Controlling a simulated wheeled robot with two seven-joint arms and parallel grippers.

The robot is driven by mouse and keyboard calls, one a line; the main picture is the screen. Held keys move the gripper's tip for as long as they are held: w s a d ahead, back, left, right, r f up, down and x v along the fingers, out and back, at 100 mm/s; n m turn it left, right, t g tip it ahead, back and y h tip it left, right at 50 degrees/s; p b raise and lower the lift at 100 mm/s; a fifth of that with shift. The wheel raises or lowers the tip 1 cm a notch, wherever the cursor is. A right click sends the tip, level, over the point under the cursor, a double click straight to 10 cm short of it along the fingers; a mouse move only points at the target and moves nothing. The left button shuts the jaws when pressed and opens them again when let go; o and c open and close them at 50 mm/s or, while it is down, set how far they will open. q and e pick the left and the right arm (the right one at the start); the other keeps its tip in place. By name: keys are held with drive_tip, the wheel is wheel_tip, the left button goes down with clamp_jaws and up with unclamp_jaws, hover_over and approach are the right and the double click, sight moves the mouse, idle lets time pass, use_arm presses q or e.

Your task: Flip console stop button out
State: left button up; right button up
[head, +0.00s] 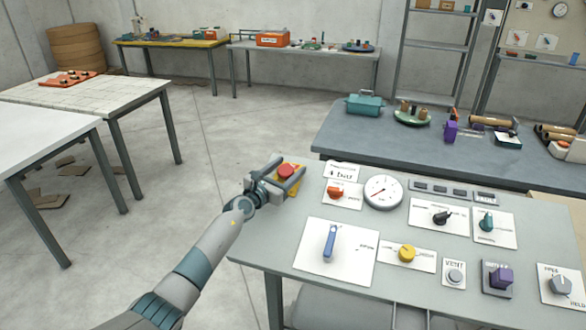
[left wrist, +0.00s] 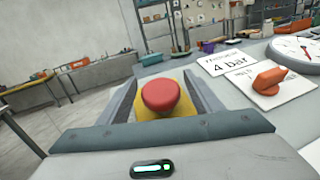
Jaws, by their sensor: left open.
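The red stop button (head: 286,172) sits on a yellow plate (head: 291,190) at the back left corner of the grey console (head: 285,240). My left gripper (head: 279,176) is open at the button, with one finger on each side of it. In the left wrist view the red button (left wrist: 160,96) stands between the two open fingers, with gaps beside it, over the yellow base (left wrist: 180,130). Whether the fingers touch it I cannot tell; no grip shows. My right gripper is not in view.
An orange knob (head: 335,193), a "4 bar" card (head: 342,171) and a round gauge (head: 383,192) stand just right of the button. A blue lever (head: 330,241) and a yellow knob (head: 407,253) are nearer the front. Open floor lies left of the console.

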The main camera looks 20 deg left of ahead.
sight(291, 166)
use_arm(q)
drive_tip(key=shift+w+d+f+b, duration=0.2)
drive_tip(key=shift+w+b, duration=0.1)
drive_tip(key=shift+w, duration=0.3)
drive_tip(key=shift+b+x, duration=0.4)
drive_tip(key=shift+x, duration=0.5)
drive_tip(key=shift+r, duration=0.2)
clamp_jaws()
drive_tip(key=shift+s+r+p, duration=0.15)
drive_tip(key=shift+r+p, duration=0.65)
drive_tip(key=shift+p, duration=0.25)
drive_tip(key=shift+f, duration=0.1)
unclamp_jaws()
drive_tip(key=shift+s, duration=0.1)
